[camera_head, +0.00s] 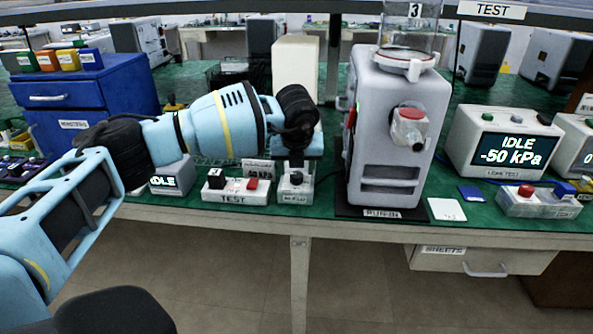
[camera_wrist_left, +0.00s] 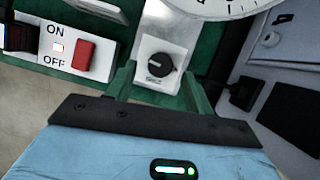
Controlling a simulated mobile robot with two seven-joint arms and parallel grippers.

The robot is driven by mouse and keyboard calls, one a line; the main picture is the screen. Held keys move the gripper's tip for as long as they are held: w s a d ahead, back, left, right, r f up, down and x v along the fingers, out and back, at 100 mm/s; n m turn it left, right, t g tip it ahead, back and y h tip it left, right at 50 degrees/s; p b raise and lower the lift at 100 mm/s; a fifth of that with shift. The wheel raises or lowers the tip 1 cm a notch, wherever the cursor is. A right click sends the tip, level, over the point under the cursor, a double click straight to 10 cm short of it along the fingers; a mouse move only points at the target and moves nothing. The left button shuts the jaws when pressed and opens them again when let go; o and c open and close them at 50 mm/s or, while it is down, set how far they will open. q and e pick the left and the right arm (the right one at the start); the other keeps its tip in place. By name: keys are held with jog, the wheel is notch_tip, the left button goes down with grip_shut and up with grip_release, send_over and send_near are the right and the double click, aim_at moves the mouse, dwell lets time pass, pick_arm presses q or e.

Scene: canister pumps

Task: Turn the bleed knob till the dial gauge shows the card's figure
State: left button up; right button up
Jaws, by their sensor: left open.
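The bleed knob (camera_wrist_left: 157,66), dark and round with a white pointer line, sits on a pale block in the left wrist view. The block (camera_head: 294,191) shows under my gripper in the head view. My left gripper (camera_head: 297,162) is open above it, its two fingers (camera_wrist_left: 159,76) on either side of the knob in the wrist picture; I cannot tell whether they touch it. The dial gauge (camera_wrist_left: 222,6) shows only its lower rim with tick marks, so its needle is out of view. A card (camera_head: 256,168) reading about 40 kPa is partly hidden behind my arm.
A white switch box (camera_head: 236,191) with a red button stands left of the knob block. A grey pump (camera_head: 398,140) stands close on the right. A tester (camera_head: 503,145) reads IDLE, -50 kPa. A blue drawer cabinet (camera_head: 75,95) stands at the left.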

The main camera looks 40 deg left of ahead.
pick_arm(q)
jog(key=v, duration=0.4)
jog(key=shift+r, duration=0.1)
jog(key=shift+s+d+r, duration=0.1)
jog(key=shift+s+r, duration=0.15)
jog(key=shift+r, duration=0.3)
jog(key=shift+d, duration=0.1)
